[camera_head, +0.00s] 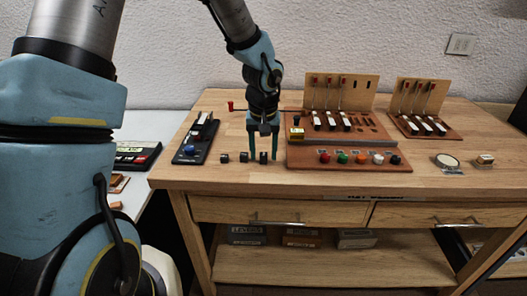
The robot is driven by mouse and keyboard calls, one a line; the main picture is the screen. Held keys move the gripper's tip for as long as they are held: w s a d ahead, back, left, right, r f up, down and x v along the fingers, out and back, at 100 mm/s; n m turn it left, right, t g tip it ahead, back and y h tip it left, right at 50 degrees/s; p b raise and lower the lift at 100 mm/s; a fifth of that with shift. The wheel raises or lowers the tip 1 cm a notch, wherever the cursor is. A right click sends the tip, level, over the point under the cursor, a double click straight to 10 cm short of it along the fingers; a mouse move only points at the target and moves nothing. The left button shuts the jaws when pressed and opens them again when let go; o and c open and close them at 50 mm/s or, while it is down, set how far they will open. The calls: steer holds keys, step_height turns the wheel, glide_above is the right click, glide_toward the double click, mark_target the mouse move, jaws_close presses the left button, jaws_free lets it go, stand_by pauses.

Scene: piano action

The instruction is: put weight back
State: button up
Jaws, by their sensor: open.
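Several small dark cubes that look like weights stand in a row near the table's front left. One is at the left (225,158), one in the middle (244,157), and a taller one (263,158) stands at the right. My gripper (264,153) points down, open, with its two teal fingers on either side of the right dark weight in the picture. Whether the fingers touch it is too small to tell. A yellow block (297,133) sits at the left end of the large wooden piano action board (340,157). No label on the weights is readable.
A dark key model with a blue knob (189,150) lies left of the weights. Colored knobs line the large board's front. A second key board (425,127), a round dish (447,161) and a small block (485,160) are at right. A red piece (230,106) stands behind.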

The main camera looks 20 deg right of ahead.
step_height(320, 180, up, 12)
steer(key=s, duration=0.1)
steer(key=s+a+f+n, duration=0.1)
steer(key=a+f+n, duration=0.1)
steer(key=a, duration=1.3)
steer(key=s+a+f+n, duration=0.1)
steer(key=a+f, duration=0.1)
steer(key=a, duration=1.3)
steer(key=shift+s+f+n+b, duration=0.3)
steer(key=shift+s+n+b, duration=0.1)
steer(key=shift+b, duration=0.05)
